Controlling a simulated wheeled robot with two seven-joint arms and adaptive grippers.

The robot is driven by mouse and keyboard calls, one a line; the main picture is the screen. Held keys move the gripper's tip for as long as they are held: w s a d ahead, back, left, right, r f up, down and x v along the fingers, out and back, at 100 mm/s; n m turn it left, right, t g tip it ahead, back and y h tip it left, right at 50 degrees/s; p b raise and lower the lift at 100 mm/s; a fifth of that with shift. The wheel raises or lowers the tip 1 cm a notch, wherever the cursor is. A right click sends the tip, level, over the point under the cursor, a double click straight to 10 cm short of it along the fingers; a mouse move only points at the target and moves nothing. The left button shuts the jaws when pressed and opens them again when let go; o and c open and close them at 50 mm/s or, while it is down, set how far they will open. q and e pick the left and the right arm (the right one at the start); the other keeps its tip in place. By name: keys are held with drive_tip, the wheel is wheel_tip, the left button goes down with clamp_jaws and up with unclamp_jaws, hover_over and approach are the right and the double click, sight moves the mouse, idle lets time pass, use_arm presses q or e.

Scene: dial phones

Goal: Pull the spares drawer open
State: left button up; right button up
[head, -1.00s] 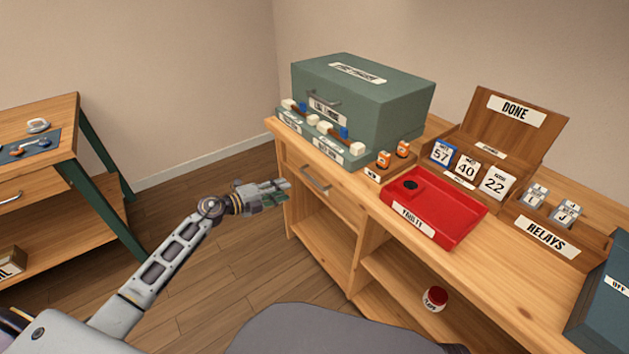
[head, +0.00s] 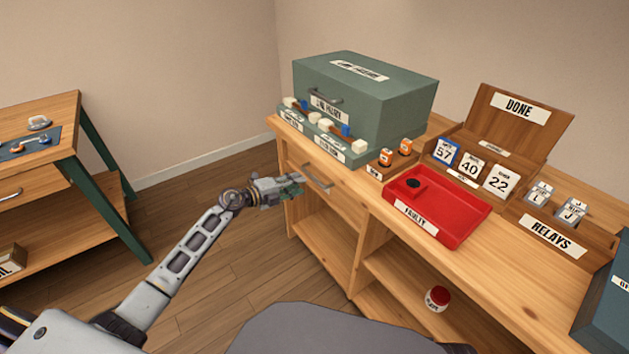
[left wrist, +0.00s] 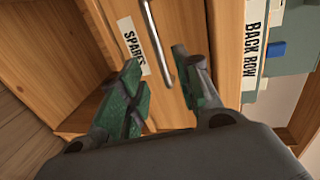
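The spares drawer (head: 335,192) is the wooden drawer under the left end of the workbench top, and it looks shut. Its metal bar handle (head: 317,177) is on the front. In the left wrist view the drawer front carries a "SPARES" label (left wrist: 135,53), and the handle (left wrist: 157,45) lies ahead between the fingers. My left gripper (head: 297,186) is just left of the handle in the head view. Its green-padded fingers (left wrist: 163,88) are spread apart with nothing between the tips, short of the handle. My right gripper is not in view.
A green cabinet (head: 385,100) stands on the bench above the drawer, with handset trays in front. A red "FAULTY" tray (head: 455,228) is on the bench to the right. Open shelves lie below, with a small red-lidded jar (head: 437,298). Floor left of the bench is clear.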

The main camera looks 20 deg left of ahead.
sight(313, 179)
use_arm(q)
drive_tip(key=b+x, duration=0.1)
drive_tip(key=x, duration=0.4)
drive_tip(key=shift+b+x, duration=0.45)
drive_tip(key=shift+x, duration=0.6)
drive_tip(key=shift+w+d, duration=0.25)
drive_tip(key=shift+w, duration=0.1)
drive_tip(key=shift+w+d+f, duration=0.1)
drive_tip(key=shift+w, duration=0.05)
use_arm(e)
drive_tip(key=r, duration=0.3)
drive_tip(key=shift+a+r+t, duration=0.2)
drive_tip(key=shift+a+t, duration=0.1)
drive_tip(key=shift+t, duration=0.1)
use_arm(q)
clamp_jaws()
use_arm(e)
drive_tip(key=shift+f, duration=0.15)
